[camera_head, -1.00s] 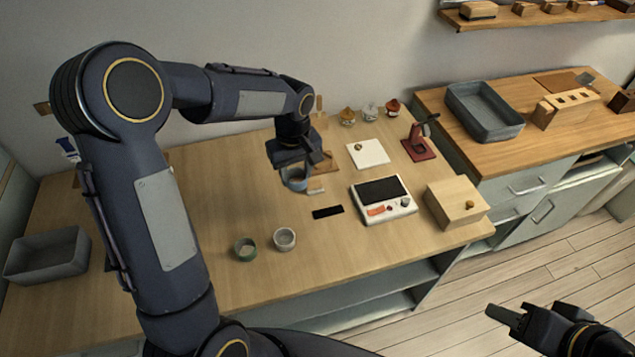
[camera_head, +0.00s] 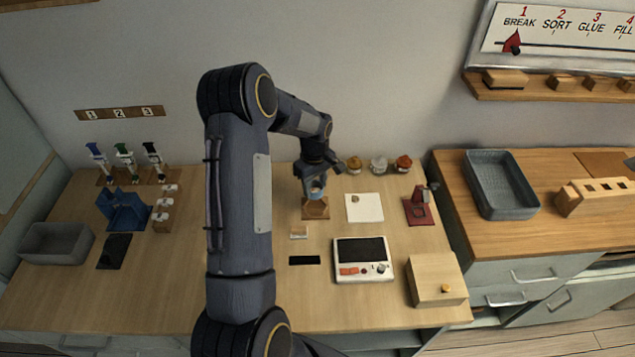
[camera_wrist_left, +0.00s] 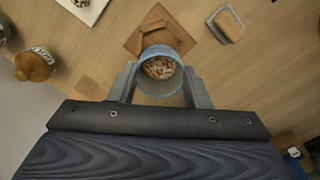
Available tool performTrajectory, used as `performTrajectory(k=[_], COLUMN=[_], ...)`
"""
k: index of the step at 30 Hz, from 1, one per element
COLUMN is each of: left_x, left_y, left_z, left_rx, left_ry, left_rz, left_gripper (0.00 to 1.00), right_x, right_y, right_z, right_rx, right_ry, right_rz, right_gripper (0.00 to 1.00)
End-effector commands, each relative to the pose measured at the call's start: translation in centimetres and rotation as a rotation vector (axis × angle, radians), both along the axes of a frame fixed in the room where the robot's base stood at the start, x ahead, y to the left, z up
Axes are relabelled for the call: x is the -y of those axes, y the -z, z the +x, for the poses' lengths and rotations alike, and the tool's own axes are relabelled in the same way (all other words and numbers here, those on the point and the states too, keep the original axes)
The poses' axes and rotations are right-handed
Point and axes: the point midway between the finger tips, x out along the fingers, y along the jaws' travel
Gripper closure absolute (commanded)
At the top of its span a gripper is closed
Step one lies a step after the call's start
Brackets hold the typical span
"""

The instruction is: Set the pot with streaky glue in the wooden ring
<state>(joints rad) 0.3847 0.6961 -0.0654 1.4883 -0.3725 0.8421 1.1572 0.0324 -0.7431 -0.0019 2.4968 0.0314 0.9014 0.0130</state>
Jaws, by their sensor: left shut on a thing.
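My left gripper (camera_head: 316,186) is shut on a small blue pot (camera_head: 317,192). In the left wrist view the pot (camera_wrist_left: 160,68) is between the two fingers (camera_wrist_left: 160,85), its open mouth showing mottled brown and pale contents. The wooden ring (camera_head: 316,210), on a square wooden base, is at or just below the pot in the head view. In the left wrist view the ring (camera_wrist_left: 158,18) shows just beyond the pot's rim, partly hidden by it. The pot appears held above the base; the exact gap cannot be told. My right gripper is not in view.
A white sheet (camera_head: 364,208) lies right of the ring, with lidded jars (camera_head: 378,166) behind it. A scale (camera_head: 363,260), a red stand (camera_head: 418,208) and a wooden box (camera_head: 437,280) stand to the right. A small pale block (camera_head: 299,232) lies in front. My arm hides part of the table.

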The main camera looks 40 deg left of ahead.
Motion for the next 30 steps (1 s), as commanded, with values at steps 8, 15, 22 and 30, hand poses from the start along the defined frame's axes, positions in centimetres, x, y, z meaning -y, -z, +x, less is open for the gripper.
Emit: performTrajectory(k=[8, 15, 22, 30], left_x=[0.1, 0.1, 0.1, 0.1], left_y=[2.1, 3.8, 3.4, 3.6], left_z=[0.0, 0.0, 0.0, 0.0], left_rx=[-0.001, -0.001, 0.000, 0.000], left_ry=[0.000, 0.001, 0.001, 0.001], left_rz=[-0.001, -0.001, 0.000, 0.000], left_gripper=[0.78, 0.78, 0.78, 0.78], right_x=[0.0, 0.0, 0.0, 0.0], right_y=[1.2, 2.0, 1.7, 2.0], right_z=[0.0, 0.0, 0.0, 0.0], right_rx=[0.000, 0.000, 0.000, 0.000], right_ry=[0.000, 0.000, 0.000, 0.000], right_rz=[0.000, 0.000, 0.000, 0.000], right_gripper=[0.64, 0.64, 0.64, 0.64])
